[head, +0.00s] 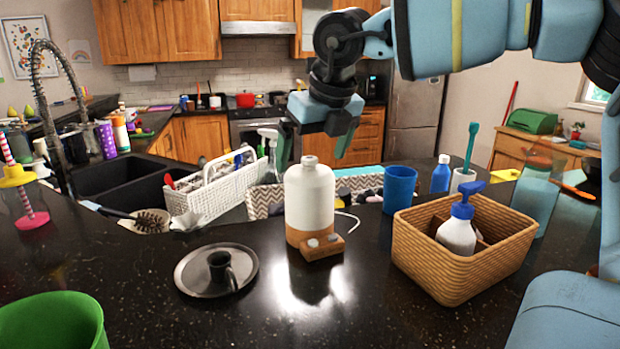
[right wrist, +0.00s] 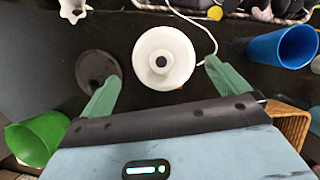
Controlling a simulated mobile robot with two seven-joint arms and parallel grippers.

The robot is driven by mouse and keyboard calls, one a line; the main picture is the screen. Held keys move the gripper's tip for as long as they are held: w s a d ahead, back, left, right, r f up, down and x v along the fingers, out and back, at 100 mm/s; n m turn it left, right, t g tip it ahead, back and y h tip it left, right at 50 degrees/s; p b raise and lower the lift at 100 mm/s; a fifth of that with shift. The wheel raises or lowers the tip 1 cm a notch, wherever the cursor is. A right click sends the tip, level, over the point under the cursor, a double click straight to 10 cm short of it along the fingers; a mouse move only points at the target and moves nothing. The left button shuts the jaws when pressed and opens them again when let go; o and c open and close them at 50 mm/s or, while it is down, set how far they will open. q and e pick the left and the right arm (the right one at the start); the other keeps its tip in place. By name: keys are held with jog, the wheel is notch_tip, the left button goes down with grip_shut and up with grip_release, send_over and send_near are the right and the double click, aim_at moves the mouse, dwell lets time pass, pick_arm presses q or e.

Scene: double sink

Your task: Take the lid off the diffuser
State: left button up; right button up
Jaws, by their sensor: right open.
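The diffuser stands upright on the dark counter, with a white bottle-shaped lid (head: 310,198) over a wooden base (head: 318,245) with small knobs in front. In the right wrist view the lid (right wrist: 164,45) shows from above with a dark hole in its top, beyond the fingers. My right gripper (head: 314,150) points down above and behind the lid in the head view, its green fingers open and empty. Its fingers (right wrist: 161,75) are spread wider than the lid. My left gripper is not in view.
A dark candle holder (head: 195,274) lies left of the diffuser. A wicker basket (head: 462,278) holding a blue-topped pump bottle and a blue cup (head: 399,190) stand to the right. A green cup (head: 50,325) is at front left. A white basket (head: 205,200) stands behind.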

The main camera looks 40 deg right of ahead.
aim_at(314, 163)
jog(key=shift+p+x, duration=0.4)
jog(key=shift+x, duration=1.9)
jog(key=shift+s+d, duration=0.15)
jog(key=shift+s, duration=0.05)
jog(key=c, duration=0.9)
